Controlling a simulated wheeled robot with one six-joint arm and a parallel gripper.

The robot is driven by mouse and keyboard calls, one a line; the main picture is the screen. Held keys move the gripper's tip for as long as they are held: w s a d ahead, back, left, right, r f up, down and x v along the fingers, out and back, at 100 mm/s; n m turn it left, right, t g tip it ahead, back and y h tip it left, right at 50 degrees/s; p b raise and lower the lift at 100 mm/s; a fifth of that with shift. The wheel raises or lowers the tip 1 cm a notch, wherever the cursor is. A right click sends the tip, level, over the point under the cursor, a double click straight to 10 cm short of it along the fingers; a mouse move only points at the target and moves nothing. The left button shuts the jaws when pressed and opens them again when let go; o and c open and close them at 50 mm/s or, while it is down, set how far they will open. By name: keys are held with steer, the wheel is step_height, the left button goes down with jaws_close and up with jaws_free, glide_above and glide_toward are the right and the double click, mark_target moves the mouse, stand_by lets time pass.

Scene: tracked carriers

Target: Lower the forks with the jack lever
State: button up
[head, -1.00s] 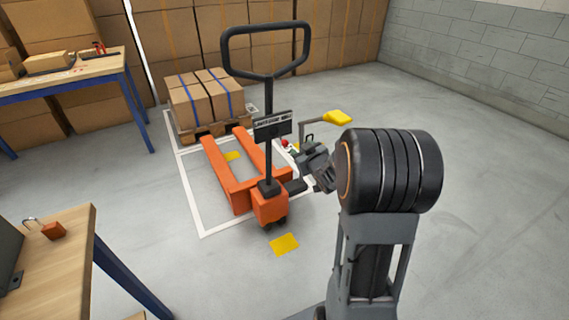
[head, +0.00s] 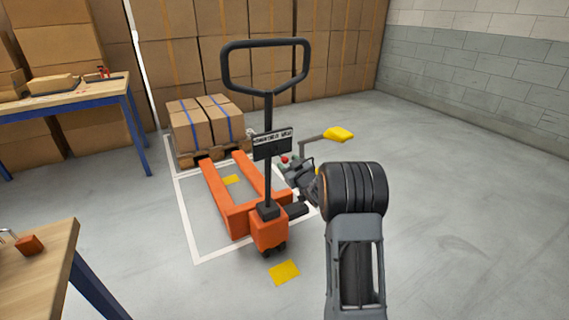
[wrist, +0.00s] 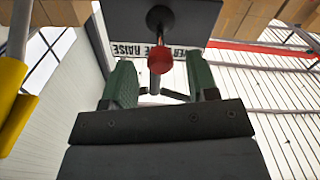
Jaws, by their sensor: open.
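The orange pallet jack (head: 236,208) stands on the floor with a black loop handle (head: 267,80) and a dark sign plate (head: 272,144) on its column. A small red knob (head: 285,159) on a dark stem shows just right of the column. In the wrist view the red knob (wrist: 161,60) is ahead of the gap between my green finger pads, with space to either side. My gripper (head: 290,166) is open, close to the knob; contact cannot be made out. A yellow-ended grey bar (head: 339,134) sticks out to the right; yellow also shows in the wrist view (wrist: 10,105).
A pallet (head: 205,156) with strapped cartons (head: 206,122) is at the fork ends. Workbenches stand at the left (head: 70,98) and near left (head: 35,270). A yellow floor mark (head: 284,272) lies before the jack. The floor to the right is clear.

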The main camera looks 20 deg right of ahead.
mark_target(280, 156)
steer(key=shift+w+a, duration=0.15)
steer(key=shift+w, duration=1.3)
jaws_close()
